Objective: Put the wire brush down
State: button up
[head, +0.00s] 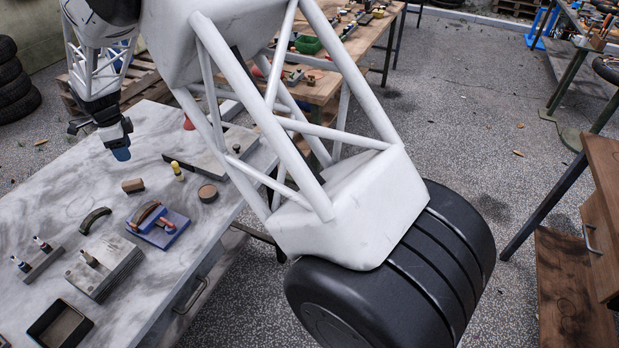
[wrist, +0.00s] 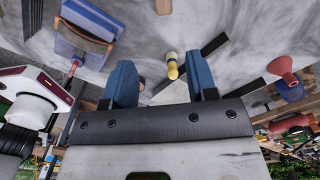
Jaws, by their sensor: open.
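My gripper (head: 121,154) is above the far left part of the marble-topped table, its blue fingers pointing down. In the wrist view its two blue fingers (wrist: 162,82) stand wide apart with nothing held between them. I cannot surely pick out the wire brush. A curved brown piece (head: 146,212) on a blue base (head: 170,234) may be it; the blue base also shows at the upper left of the wrist view (wrist: 72,45). A dark curved piece (head: 95,219) lies flat to the left of that base.
The marble table (head: 60,195) also holds a small brown block (head: 133,185), a yellow-topped piece (head: 177,171), a round brown disc (head: 208,193), a metal block (head: 112,268) and a black tray (head: 38,330). A red cone (wrist: 283,72) stands at right in the wrist view.

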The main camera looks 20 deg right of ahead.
jog(key=s+d+r+n, duration=0.3)
jog(key=s+d+r, duration=0.3)
jog(key=d, duration=0.3)
jog(key=s+d+r+n+t, duration=0.1)
jog(key=s+d+r+n, duration=0.1)
jog(key=s+d+r, duration=0.55)
jog(key=s+d+r+n, duration=0.3)
jog(key=s+d+r, duration=0.1)
jog(key=d, duration=0.6)
jog(key=s+d+n, duration=0.4)
jog(key=s+d, duration=0.4)
jog(key=s, duration=0.6)
jog(key=s+d+f+n+t, duration=0.1)
jog(key=s+d+n, duration=0.4)
jog(key=s, duration=1)
jog(key=d, duration=0.3)
jog(key=shift+s+d+t, duration=0.15)
jog(key=shift+s+t, duration=0.1)
jog(key=shift+t, duration=0.05)
jog(key=shift+o, duration=0.4)
jog(key=shift+f, duration=0.1)
jog(key=shift+w, duration=0.15)
